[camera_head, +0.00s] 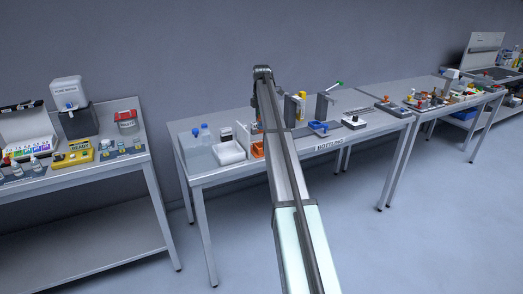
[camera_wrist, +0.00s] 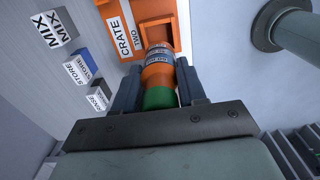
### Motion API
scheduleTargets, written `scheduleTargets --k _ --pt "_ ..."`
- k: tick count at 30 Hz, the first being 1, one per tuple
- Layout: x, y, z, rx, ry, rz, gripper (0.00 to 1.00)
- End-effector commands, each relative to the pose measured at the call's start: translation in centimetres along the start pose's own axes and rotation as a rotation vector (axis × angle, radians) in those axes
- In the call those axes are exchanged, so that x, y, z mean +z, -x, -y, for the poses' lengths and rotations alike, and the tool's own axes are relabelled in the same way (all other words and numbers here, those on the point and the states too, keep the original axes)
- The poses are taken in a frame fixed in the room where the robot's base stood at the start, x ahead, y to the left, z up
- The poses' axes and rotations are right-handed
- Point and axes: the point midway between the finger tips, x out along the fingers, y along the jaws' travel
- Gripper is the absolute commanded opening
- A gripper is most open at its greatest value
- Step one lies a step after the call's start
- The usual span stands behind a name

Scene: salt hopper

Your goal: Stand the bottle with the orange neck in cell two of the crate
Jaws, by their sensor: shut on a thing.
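My gripper (camera_wrist: 158,88) is shut on the bottle with the orange neck (camera_wrist: 157,75), with one dark finger on each side. The bottle shows a green end towards me, an orange band and a pale printed ring. Its far end points at an opening of the orange crate (camera_wrist: 171,11), beside the labels CRATE and TWO. I cannot tell how far the bottle is inside the cell. The crate also shows in the head view (camera_head: 258,149), partly behind my arm; the gripper and bottle are hidden there.
Blocks marked MIX (camera_wrist: 53,28) and STORE (camera_wrist: 80,66) stand left of the crate; a grey round post (camera_wrist: 290,32) is at right. On the bottling table, a white box (camera_head: 229,152) and a clear blue bottle (camera_head: 206,136) stand left of the crate.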

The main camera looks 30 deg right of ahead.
Motion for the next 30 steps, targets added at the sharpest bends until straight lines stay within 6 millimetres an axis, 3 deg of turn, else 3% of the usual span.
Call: scheduleTargets --k 5,12,25,30 --pt "0.0 -1.6 0.1 0.0 0.014 0.0 0.09" --pt "0.0 -5.4 0.1 -0.001 0.012 0.0 0.09" --pt "0.0 -9.6 0.1 -0.001 0.011 0.0 0.09" --pt "0.0 -9.9 0.0 0.0 0.011 0.0 0.09"
